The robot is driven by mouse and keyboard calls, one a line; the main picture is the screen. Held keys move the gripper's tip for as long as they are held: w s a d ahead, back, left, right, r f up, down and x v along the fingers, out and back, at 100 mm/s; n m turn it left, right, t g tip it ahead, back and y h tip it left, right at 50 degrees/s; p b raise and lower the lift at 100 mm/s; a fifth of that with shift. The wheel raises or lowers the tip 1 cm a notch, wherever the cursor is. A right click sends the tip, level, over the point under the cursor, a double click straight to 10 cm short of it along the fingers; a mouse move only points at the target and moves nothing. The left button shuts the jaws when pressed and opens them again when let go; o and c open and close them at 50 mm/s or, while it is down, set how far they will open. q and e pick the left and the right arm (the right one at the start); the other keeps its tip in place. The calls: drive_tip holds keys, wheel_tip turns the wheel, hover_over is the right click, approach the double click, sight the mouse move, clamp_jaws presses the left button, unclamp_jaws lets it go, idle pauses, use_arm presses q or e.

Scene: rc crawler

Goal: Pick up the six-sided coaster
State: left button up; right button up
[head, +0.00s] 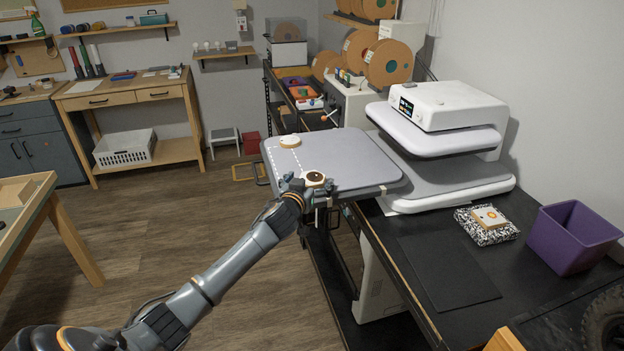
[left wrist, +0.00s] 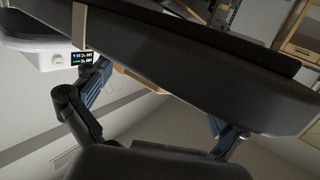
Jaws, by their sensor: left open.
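A small pale-rimmed coaster with a dark face (head: 314,177) lies at the front edge of the grey platen (head: 350,150). It looks rounded or many-sided; I cannot count its sides. A second small pale disc-like piece (head: 290,141) lies farther back on the platen. My left gripper (head: 307,187) is open at the platen's front edge, its fingers close around the dark-faced coaster. In the left wrist view the two fingers (left wrist: 155,120) are spread, and a thin tan edge (left wrist: 145,82) shows between them, beside the dark slab. Contact is unclear. My right gripper is out of view.
A white heat press (head: 440,105) stands right of the platen. The wooden floor at left is open.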

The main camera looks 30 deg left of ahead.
sight(310, 181)
use_arm(q)
drive_tip(key=c, duration=1.3)
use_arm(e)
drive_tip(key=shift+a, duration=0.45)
use_arm(q)
drive_tip(key=shift+r, duration=0.5)
wheel_tip(310, 181, up, 2)
drive_tip(key=shift+s+r+b, duration=0.1)
drive_tip(key=shift+r+b, duration=0.15)
drive_tip(key=shift+b, duration=0.3)
drive_tip(key=s+r+b, duration=0.1)
drive_tip(key=s+r, duration=0.2)
drive_tip(key=s, duration=0.1)
drive_tip(key=s+d+r, duration=0.1)
drive_tip(key=s+r, duration=0.2)
drive_tip(key=s, duration=0.2)
drive_tip(key=s+d+r+b, duration=0.1)
drive_tip(key=s+r, duration=0.2)
drive_tip(key=s, duration=0.1)
drive_tip(key=shift+s+r+b, duration=0.3)
drive_tip(key=shift+s, duration=0.05)
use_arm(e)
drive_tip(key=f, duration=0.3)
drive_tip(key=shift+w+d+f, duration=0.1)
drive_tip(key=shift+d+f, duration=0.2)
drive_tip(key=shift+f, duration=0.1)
